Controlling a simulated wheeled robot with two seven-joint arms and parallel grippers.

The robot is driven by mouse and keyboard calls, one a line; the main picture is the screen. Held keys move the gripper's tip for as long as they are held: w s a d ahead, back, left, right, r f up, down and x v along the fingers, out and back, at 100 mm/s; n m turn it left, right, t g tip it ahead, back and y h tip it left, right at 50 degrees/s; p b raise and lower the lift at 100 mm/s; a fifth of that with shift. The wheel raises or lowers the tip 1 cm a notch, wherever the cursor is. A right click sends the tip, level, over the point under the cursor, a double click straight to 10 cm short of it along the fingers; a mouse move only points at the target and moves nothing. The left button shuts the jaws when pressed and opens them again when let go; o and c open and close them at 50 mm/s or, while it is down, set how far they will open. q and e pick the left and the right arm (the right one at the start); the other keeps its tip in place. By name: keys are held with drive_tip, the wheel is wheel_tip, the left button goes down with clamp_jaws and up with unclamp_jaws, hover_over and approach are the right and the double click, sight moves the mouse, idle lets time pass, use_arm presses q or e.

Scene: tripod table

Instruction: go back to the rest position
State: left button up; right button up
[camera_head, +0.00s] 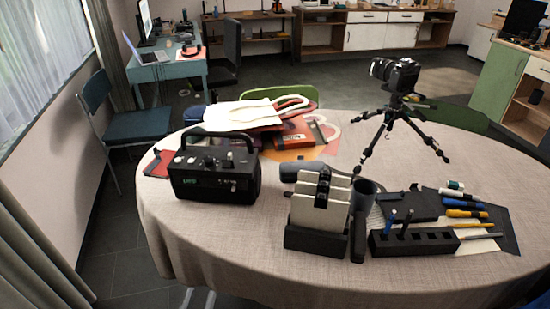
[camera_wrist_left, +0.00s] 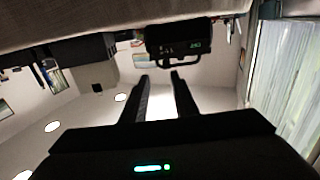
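My left gripper (camera_wrist_left: 159,77) shows in the left wrist view, with its two dark fingers apart and nothing between them. That view is upside down, with the tablecloth at the top and ceiling lights low in the picture. A black radio-like box (camera_wrist_left: 180,39) with a handle shows beyond the fingertips, apart from them as far as I can tell. The same black box (camera_head: 214,177) stands upright on the left of the round table (camera_head: 300,272) in the head view. I make out neither gripper in the head view. My right gripper shows in no view.
A camera on a small tripod (camera_head: 395,110) stands at the table's back right. A black holder with pale panels (camera_head: 316,238) and a slotted pen block (camera_head: 414,243) stand near the front. A blue chair (camera_head: 140,124) stands left.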

use_arm(q)
wheel_tip(320, 180, down, 28)
drive_tip(key=d+g, duration=0.2)
drive_tip(key=g, duration=0.4)
drive_tip(key=s+a+f+g, duration=0.1)
drive_tip(key=s+f+g, duration=0.1)
drive_tip(key=s+f, duration=0.2)
drive_tip(key=s+a+f+g, duration=0.2)
drive_tip(key=s+f, duration=0.1)
drive_tip(key=f, duration=0.8)
drive_tip(key=s+a+f+m+g, duration=0.1)
drive_tip(key=s+f, duration=0.3)
drive_tip(key=f, duration=0.4)
drive_tip(key=shift+s+a+f+g+y, duration=0.2)
drive_tip(key=shift+s+a+g+y, duration=0.1)
drive_tip(key=shift+a+g, duration=0.45)
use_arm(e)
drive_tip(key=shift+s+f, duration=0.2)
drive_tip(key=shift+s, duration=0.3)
use_arm(q)
drive_tip(key=shift+d, duration=0.1)
